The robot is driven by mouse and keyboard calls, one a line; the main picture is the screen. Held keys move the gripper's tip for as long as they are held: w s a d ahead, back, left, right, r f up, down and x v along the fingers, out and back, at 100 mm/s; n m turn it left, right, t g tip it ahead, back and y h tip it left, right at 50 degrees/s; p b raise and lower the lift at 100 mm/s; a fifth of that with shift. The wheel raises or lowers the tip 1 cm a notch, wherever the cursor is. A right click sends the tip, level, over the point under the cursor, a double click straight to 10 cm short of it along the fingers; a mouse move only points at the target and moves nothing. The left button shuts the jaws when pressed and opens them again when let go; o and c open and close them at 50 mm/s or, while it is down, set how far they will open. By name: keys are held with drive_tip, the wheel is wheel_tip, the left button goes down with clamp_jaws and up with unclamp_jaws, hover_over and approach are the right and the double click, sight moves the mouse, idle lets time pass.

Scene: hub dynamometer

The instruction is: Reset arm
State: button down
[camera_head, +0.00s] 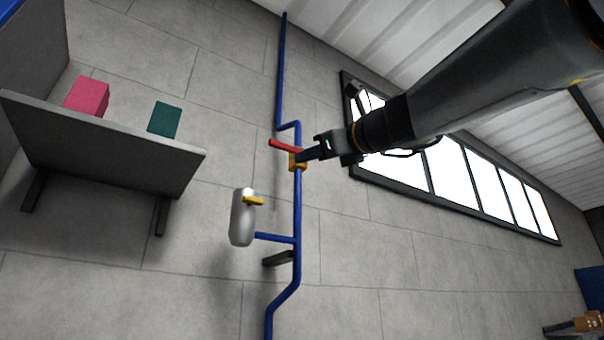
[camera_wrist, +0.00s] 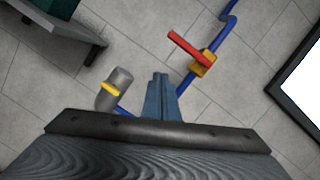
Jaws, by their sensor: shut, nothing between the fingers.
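My gripper (camera_head: 306,155) reaches in from the upper right in the head view, and its tip overlaps the valve there. In the wrist view my gripper (camera_wrist: 161,78) has its two blue fingers together with nothing between them. The valve has a brass body (camera_head: 298,161) and a red lever (camera_head: 284,146), on a blue pipe (camera_head: 297,205) along the grey wall. In the wrist view the red lever (camera_wrist: 188,47) and brass body (camera_wrist: 203,64) lie right of my fingertips, apart from them in the picture. Whether the gripper touches the valve cannot be told.
A grey cylinder (camera_head: 241,222) with a yellow handle (camera_head: 254,201) joins the pipe by a side branch. A shelf (camera_head: 110,142) at left holds a pink box (camera_head: 87,96) and a green box (camera_head: 165,120). A window (camera_head: 450,173) is at right. Brown boxes (camera_head: 588,321) show at lower right.

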idle(0.6)
